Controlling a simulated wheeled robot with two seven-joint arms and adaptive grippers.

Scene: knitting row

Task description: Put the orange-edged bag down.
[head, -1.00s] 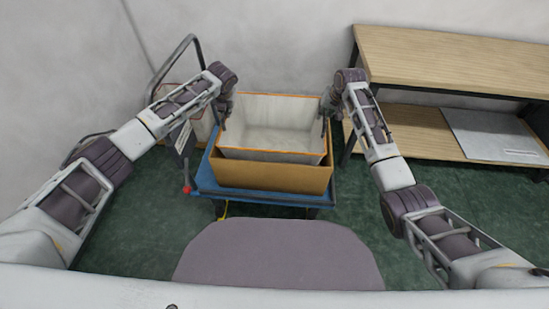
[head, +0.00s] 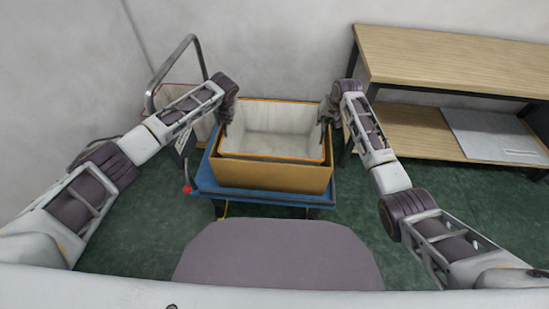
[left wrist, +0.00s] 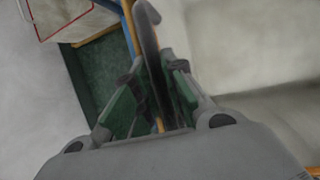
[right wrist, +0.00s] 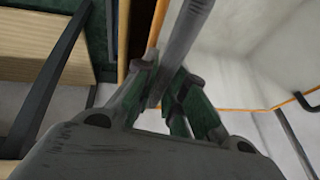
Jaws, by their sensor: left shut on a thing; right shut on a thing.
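The orange-edged bag (head: 285,118) is a pale, open-topped, box-shaped bag. It sits upright inside a brown cardboard box (head: 270,174), with its orange rim near the box's top; its base is hidden. My left gripper (head: 226,116) is at the bag's left side, shut on a dark grey handle (left wrist: 150,45). My right gripper (head: 328,116) is at the right side, shut on the other grey handle (right wrist: 185,40). The bag's pale inside shows in the left wrist view (left wrist: 250,50) and the right wrist view (right wrist: 270,50).
The box stands on a blue cart (head: 265,196) with a dark push rail (head: 160,65) at left. A red-edged pale thing (left wrist: 62,12) lies beyond my left gripper. A wooden shelf unit (head: 440,62) stands close on the right, with a grey panel (head: 495,135) on its lower board.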

